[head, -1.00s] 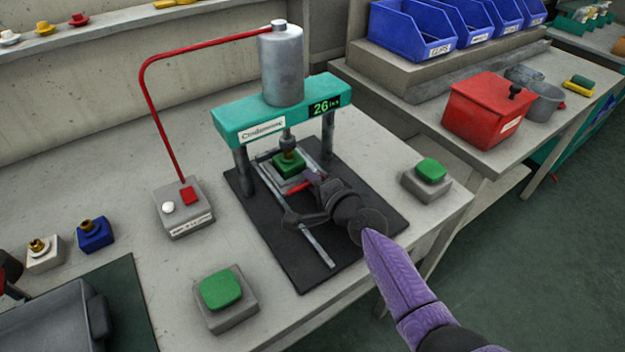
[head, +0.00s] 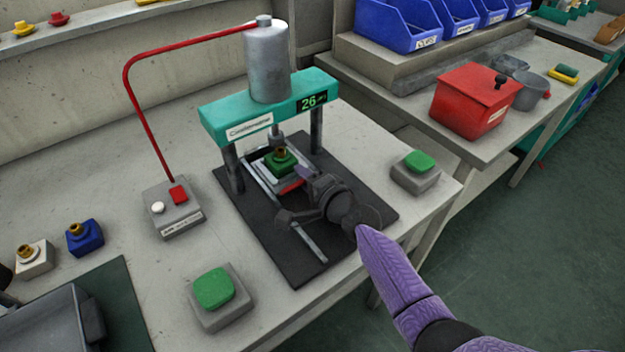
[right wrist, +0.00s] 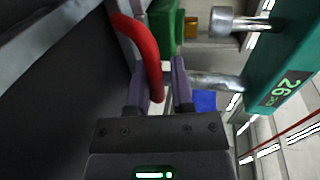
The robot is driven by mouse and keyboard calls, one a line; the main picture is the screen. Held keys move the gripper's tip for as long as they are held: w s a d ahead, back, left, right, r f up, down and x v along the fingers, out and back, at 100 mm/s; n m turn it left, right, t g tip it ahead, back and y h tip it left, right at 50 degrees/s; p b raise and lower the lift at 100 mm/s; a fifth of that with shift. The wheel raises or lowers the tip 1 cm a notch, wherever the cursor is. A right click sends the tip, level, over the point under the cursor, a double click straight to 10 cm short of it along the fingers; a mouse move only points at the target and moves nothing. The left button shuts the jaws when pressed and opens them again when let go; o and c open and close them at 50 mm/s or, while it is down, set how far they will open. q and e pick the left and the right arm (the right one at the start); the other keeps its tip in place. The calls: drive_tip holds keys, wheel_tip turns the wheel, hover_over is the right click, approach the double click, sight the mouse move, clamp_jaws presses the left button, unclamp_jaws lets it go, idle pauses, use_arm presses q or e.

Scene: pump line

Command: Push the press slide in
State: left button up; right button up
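The press (head: 270,105) has a teal crossbar, a grey cylinder and a display reading 26. Its slide (head: 262,178) lies between rails on a black base plate (head: 283,250). A green block (head: 280,164) with a brass fitting sits on the slide, close to the ram tip. The slide's red handle (head: 292,186) is partly hidden by my right gripper (head: 291,194). In the right wrist view the red handle (right wrist: 150,55) reaches down between the purple fingers of the right gripper (right wrist: 161,90), nearer the left finger, with a gap to the other. My left gripper is not in view.
Green push buttons stand left (head: 214,288) and right (head: 419,162) of the base plate. A control box (head: 173,207) with a red tube stands left of the press. White (head: 35,259) and blue (head: 86,238) fitted blocks and a grey bin (head: 50,310) are further left.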

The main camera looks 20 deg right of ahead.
drive_tip(key=p+v, duration=0.2)
drive_tip(key=v, duration=0.6)
drive_tip(key=shift+s+r+p, duration=0.15)
drive_tip(key=shift+s+p, duration=0.1)
drive_tip(key=shift+p, duration=0.05)
drive_tip(key=shift+s+d, duration=0.1)
drive_tip(key=shift+s, duration=0.1)
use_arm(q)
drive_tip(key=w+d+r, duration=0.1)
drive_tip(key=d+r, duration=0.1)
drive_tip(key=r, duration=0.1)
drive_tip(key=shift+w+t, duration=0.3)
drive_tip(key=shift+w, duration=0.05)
use_arm(e)
drive_tip(key=shift+r, duration=0.1)
